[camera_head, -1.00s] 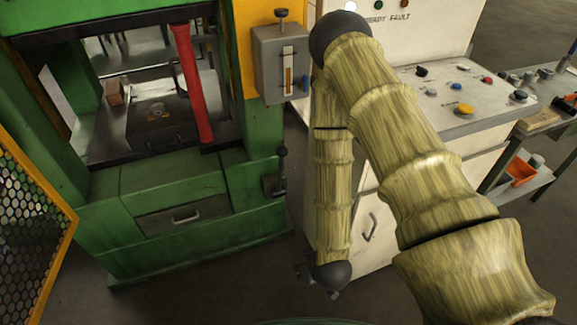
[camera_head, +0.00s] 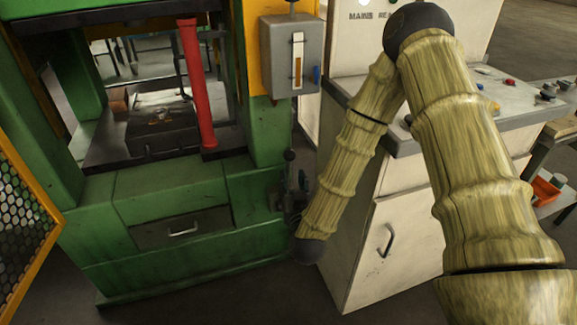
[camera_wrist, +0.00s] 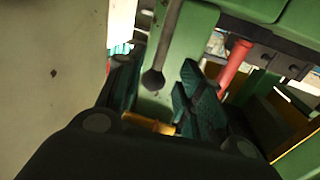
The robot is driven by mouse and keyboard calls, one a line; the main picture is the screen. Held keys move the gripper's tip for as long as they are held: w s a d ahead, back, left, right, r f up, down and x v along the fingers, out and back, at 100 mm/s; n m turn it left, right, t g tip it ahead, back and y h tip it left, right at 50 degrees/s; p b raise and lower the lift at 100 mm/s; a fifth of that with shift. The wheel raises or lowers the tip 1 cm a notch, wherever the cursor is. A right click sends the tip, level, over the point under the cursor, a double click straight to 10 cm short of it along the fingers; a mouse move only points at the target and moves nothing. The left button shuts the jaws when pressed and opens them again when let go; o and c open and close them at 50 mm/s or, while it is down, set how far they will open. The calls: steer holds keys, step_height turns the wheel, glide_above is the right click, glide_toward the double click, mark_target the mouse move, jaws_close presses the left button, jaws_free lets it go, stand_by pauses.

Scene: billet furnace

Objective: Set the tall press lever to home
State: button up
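The press lever (camera_head: 289,157) has a dark stem and ball knob and stands near upright low on the right column of the green press (camera_head: 180,240). In the wrist view its ball knob (camera_wrist: 152,80) and stem show between my fingers. My gripper (camera_head: 294,190) is beside the lever in the head view and hides its lower part. In the wrist view my gripper (camera_wrist: 157,85) is open, with one dark finger on each side of the knob. I see no clear contact between fingers and knob.
A grey gauge box (camera_head: 291,60) is above the lever on the press. A white control cabinet (camera_head: 385,240) stands close to the right of my forearm. A red bar (camera_head: 197,85) crosses the press opening. A yellow-framed mesh guard (camera_head: 25,200) is at the left.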

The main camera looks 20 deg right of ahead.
mark_target(289, 166)
steer(key=w, duration=0.2)
steer(key=w+d, duration=0.1)
steer(key=w, duration=0.5)
steer(key=shift+w+d, duration=0.1)
steer(key=shift+d, duration=0.05)
jaws_close()
